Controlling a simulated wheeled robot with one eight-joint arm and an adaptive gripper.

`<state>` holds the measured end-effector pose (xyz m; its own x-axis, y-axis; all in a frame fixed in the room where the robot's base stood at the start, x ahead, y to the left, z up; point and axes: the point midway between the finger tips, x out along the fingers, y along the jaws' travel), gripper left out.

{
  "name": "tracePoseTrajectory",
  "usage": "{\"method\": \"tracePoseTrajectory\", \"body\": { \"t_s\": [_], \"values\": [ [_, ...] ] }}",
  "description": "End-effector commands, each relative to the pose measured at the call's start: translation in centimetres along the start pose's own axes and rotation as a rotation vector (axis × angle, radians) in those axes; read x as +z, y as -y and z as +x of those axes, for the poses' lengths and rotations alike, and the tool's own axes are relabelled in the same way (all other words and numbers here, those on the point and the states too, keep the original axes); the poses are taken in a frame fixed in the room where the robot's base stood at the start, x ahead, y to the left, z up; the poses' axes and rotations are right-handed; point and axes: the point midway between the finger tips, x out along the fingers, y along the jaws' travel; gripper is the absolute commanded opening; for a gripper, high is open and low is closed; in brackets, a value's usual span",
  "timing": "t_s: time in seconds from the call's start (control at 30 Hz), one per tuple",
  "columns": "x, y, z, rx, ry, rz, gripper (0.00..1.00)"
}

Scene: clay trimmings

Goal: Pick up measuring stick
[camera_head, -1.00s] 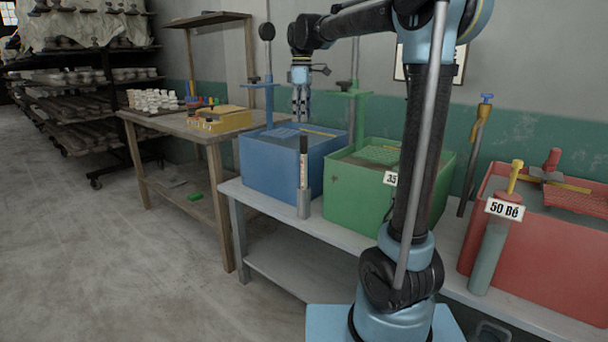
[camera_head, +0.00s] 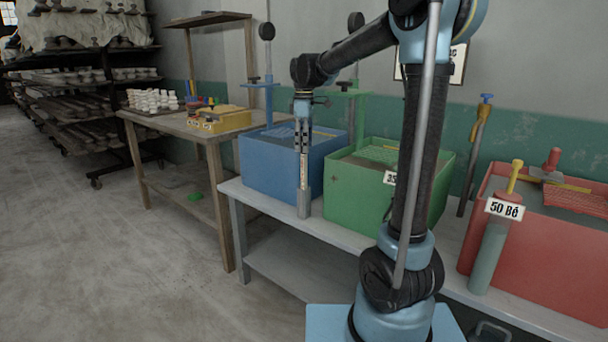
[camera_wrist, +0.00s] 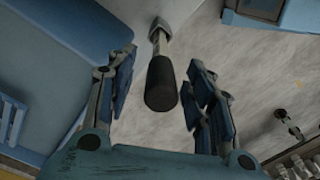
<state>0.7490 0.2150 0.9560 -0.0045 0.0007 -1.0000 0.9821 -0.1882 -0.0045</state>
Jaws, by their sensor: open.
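The measuring stick (camera_head: 304,172) stands upright in a grey holder (camera_head: 304,207) at the front edge of the bench, before the blue tub. In the wrist view its round black top (camera_wrist: 161,88) points up at the camera, with its thin shaft running down behind it. My gripper (camera_head: 302,146) points down over the stick's upper end and hides its top in the head view. In the wrist view my gripper (camera_wrist: 160,72) is open, with one finger on each side of the black top. I see gaps on both sides.
The blue tub (camera_head: 262,172) stands right behind the stick, and the green tub (camera_head: 352,202) is to its right. A red tub (camera_head: 550,245) and a tube labelled "50 Bé" (camera_head: 488,255) are further right. A wooden table (camera_head: 165,126) stands left, with open floor before it.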

Motion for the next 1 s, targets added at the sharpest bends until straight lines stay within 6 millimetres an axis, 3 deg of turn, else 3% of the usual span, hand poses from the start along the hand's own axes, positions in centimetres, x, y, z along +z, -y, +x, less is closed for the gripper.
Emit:
{"method": "tracePoseTrajectory", "body": {
  "t_s": [0.2, 0.4, 0.43, 0.77, 1.0],
  "values": [
    [0.0, 0.0, 0.1, 0.000, 0.000, 0.000, 0.48],
    [0.1, -0.1, 0.1, 0.000, 0.000, 0.001, 0.03],
    [0.1, -0.1, 0.1, 0.000, 0.000, 0.001, 0.00],
    [0.1, -0.1, -0.1, 0.000, 0.000, 0.002, 0.00],
    [0.1, -0.1, -2.4, 0.000, 0.000, 0.002, 0.00]
  ]
}}
